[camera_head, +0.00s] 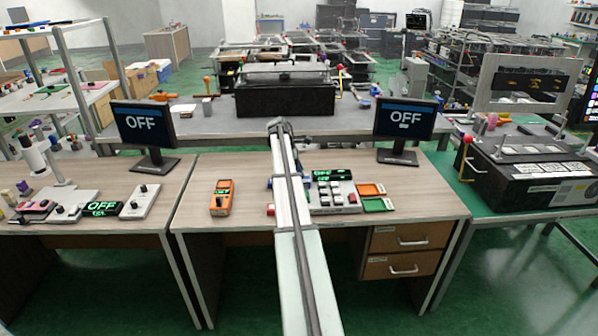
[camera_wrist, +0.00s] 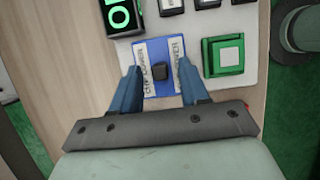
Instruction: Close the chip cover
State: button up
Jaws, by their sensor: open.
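In the wrist view, a small dark knob (camera_wrist: 160,71) stands on a blue plate (camera_wrist: 151,49) with white label strips; one seems to read "chip cover" or similar, but the print is blurred. My gripper (camera_wrist: 159,85) is open, with one blue finger on each side of the plate's lower part and the knob between and just beyond the tips. I cannot tell whether the fingers touch the plate. The plate belongs to a white control panel (camera_wrist: 250,35). In the head view the panel (camera_head: 323,210) is partly behind my arm, and my gripper cannot be made out.
A green-framed square button (camera_wrist: 223,57) sits close right of my gripper, and a green-lit display (camera_wrist: 118,15) is at the upper left. Orange (camera_head: 371,189) and green (camera_head: 377,205) trays lie right of the panel.

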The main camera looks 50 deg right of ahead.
jog(key=shift+s+d+f, duration=0.1)
jog(key=shift+f, duration=0.15)
jog(key=shift+c, duration=0.3)
grip_shut()
